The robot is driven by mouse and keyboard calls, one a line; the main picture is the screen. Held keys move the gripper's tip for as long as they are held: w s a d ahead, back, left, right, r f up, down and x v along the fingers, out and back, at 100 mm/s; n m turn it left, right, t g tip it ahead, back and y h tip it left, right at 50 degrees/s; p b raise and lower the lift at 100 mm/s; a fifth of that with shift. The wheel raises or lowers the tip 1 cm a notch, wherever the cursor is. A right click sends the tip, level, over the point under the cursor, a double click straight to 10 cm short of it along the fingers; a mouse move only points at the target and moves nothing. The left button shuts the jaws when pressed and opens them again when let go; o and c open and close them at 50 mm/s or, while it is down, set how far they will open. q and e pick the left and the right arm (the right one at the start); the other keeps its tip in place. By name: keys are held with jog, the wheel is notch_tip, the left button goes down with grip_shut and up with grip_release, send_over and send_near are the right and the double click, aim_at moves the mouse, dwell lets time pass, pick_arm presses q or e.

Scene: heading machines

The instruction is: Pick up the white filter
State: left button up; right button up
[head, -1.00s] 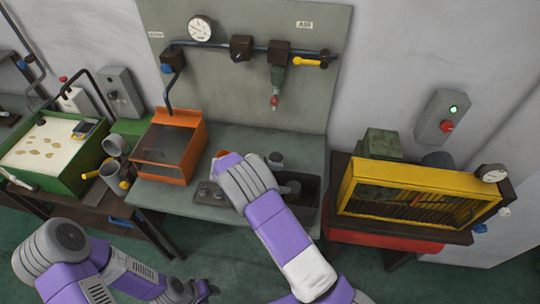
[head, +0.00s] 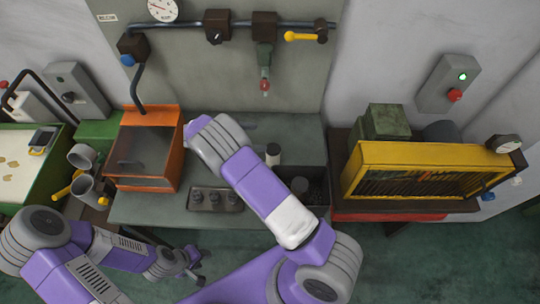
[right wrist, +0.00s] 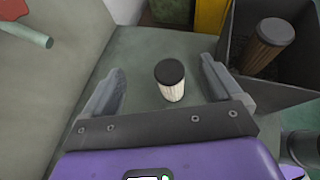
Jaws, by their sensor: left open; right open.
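The white filter (right wrist: 171,88), a pale ribbed cylinder with a black cap, stands upright on the grey bench. In the right wrist view it is between and beyond the open fingers of my right gripper (right wrist: 163,66), touching neither. In the head view the filter (head: 273,158) stands to the right of my right forearm, which hides the right gripper there. My left gripper (head: 192,266) is open and empty, low in front of the bench.
A dark bin (right wrist: 284,93) beside the filter holds a brownish, black-capped filter (right wrist: 268,45). A small plate with knobs (head: 215,199), an orange machine (head: 147,150) and a yellow-framed unit (head: 425,170) stand around. A pipe with a red-tipped valve (head: 265,70) hangs above.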

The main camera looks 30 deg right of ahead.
notch_tip(320, 180, down, 3)
jog(key=s+b, duration=0.1)
jog(key=b, duration=0.5)
send_near(272, 149)
notch_tip(272, 149, down, 2)
jog(key=d, duration=0.2)
jog(key=shift+s+d+f, duration=0.1)
jog(key=shift+d+f, duration=0.15)
jog(key=shift+d, duration=0.1)
jog(key=x, duration=0.6)
jog(key=shift+s+d+r+p, duration=0.15)
jog(key=shift+d+r+p, duration=0.1)
jog(key=shift+r+p, duration=0.05)
jog(key=shift+d+f, duration=0.25)
jog(key=shift+d, duration=0.15)
pick_arm(q)
notch_tip(272, 149, down, 6)
jog(key=shift+s, duration=0.2)
pick_arm(e)
jog(key=c, duration=1.5)
jog(key=shift+o, duration=0.2)
jog(key=shift+r, duration=0.1)
